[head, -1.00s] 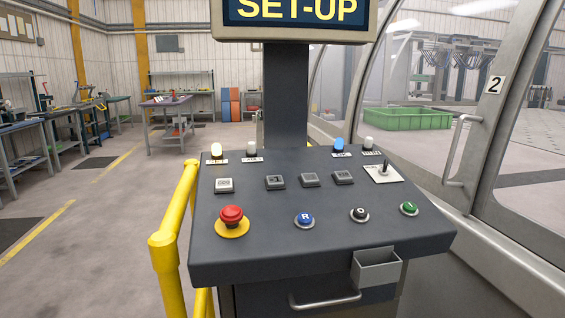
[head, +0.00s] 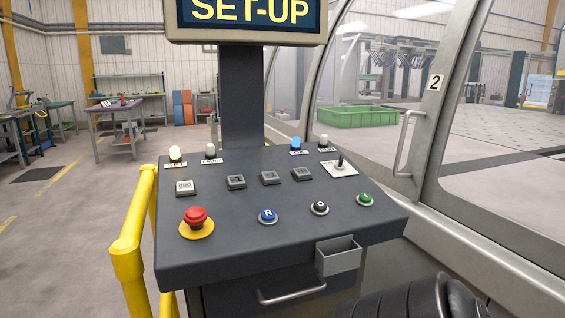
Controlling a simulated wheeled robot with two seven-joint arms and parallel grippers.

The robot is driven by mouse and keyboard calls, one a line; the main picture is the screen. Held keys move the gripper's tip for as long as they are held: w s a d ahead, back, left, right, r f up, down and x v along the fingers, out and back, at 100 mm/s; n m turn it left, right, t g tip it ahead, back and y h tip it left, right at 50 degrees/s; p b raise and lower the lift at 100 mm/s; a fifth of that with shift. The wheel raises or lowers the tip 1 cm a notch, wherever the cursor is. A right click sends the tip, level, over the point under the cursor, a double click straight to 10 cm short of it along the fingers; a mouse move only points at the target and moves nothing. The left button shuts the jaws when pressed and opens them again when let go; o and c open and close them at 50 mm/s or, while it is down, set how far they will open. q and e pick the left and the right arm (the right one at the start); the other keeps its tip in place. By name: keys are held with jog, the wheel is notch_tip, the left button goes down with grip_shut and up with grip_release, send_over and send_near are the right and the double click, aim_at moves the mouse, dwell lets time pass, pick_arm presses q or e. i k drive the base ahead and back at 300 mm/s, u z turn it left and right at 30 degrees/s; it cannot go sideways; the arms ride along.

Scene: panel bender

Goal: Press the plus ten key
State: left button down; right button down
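A dark sloped control panel (head: 285,220) stands in front of me. Its row of square keys has one pale key (head: 185,188) at the left. Three dark grey keys follow to the right: a left one (head: 236,182), a middle one (head: 270,177) and a right one (head: 301,174). Their markings are too small to read, so I cannot tell which is the plus ten key. A black rounded part, probably of my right arm, shows at the bottom right edge, apart from the keys. Neither gripper is in view.
A red emergency button (head: 196,217), a blue button (head: 268,216), a black button (head: 320,208), a green button (head: 365,199) and a joystick (head: 340,164) sit near the keys. A grey box (head: 338,257) juts from the front. A yellow rail (head: 128,255) stands left; a glazed door is right.

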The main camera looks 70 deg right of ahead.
aim_at(300, 172)
jog(key=k, duration=0.75)
jog(key=z, duration=1.05)
jog(key=i, duration=0.5)
